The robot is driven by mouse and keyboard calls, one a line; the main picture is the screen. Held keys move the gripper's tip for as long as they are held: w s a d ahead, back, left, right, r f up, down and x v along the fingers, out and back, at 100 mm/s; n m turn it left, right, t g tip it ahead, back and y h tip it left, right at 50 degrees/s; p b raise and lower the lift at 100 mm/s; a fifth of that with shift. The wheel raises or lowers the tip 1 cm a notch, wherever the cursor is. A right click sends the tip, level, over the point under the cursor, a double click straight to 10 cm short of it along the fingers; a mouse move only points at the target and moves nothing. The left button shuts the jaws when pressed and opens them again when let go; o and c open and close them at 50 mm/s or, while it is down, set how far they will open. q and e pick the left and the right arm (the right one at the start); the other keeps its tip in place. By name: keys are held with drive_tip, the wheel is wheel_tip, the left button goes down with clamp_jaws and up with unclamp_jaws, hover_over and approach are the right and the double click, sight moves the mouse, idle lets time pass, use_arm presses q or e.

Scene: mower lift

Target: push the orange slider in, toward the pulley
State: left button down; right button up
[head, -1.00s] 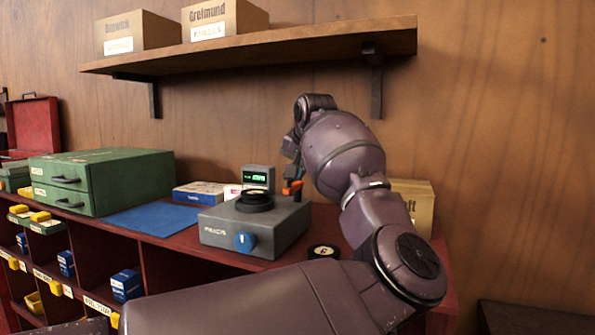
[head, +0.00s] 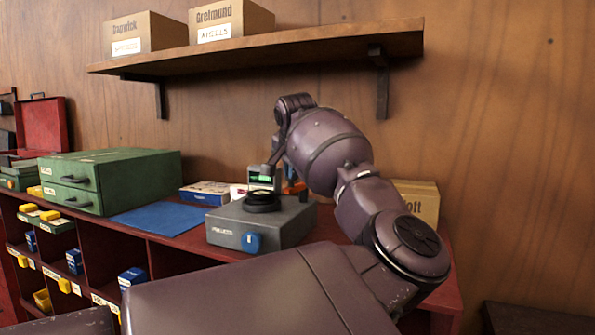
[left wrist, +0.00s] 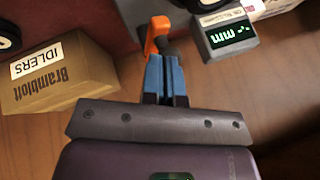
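The orange slider (head: 293,188) sits at the back right of the grey gauge (head: 285,232), partly hidden behind my arm in the head view. A dark pulley (head: 262,202) lies on top of the gauge. My left gripper (head: 275,160) is over the back of the gauge, beside the slider. In the left wrist view my gripper's blue fingers (left wrist: 165,72) are together, with only a dark narrow strip between them. The orange slider (left wrist: 156,33) is right at their tips; I cannot tell whether they touch. My right gripper is not in view.
A small display (left wrist: 228,36) shows dashes and "mm" close to the fingers. A cardboard box marked IDLERS (left wrist: 60,76) stands on the other side. A blue mat (head: 160,219) and green drawers (head: 110,180) lie left of the gauge. A shelf (head: 270,48) hangs above.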

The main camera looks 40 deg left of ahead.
use_arm(q)
drive_tip(key=shift+w+d+f, duration=0.1)
drive_tip(key=shift+f, duration=0.1)
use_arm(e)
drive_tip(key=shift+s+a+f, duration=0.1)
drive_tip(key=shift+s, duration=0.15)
use_arm(q)
drive_tip(key=shift+f, duration=0.1)
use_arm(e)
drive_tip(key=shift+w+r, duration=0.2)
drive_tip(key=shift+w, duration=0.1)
